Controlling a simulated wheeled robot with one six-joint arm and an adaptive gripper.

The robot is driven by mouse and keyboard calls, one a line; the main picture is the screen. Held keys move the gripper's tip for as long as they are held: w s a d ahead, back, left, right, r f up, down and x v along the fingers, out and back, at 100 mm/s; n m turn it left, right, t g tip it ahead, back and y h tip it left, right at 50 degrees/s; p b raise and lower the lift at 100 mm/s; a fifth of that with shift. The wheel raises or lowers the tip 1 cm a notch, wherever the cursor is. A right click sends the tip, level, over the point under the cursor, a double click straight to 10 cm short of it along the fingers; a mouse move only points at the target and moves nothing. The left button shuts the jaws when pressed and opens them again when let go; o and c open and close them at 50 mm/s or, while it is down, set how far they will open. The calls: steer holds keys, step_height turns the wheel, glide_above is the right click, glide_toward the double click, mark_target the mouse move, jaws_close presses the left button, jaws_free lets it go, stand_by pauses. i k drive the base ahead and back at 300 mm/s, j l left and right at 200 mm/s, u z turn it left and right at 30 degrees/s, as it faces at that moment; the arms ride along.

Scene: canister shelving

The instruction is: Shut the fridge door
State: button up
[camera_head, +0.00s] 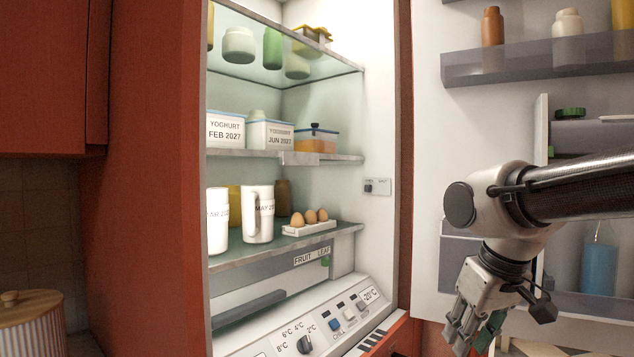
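The fridge (384,230) stands open, showing its lit white interior and shelves. The fridge door (428,150) is swung wide open at the right, with its inner side and door racks facing me. My gripper (474,338) hangs pointing down in front of the lower part of the door. Its fingers are near the bottom edge of the picture, and I cannot tell how far apart they are. I see nothing held in it. My arm hides part of the door's middle and lower racks. I cannot tell whether the gripper touches the door.
Fridge shelves (335,158) hold jars, yoghurt tubs, white jugs (258,214) and eggs (310,217). The upper door rack (540,60) carries bottles; a blue bottle (598,266) stands in a lower one. A red cabinet (150,180) and a striped canister (32,322) are at left.

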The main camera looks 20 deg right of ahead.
mark_target(490, 77)
steer(key=k+l+z, duration=0.15)
steer(key=z, duration=0.25)
steer(key=k+l+z, duration=0.1)
steer(key=l+z, duration=0.35)
steer(key=k+l+z, duration=0.1)
steer(key=z, duration=0.3)
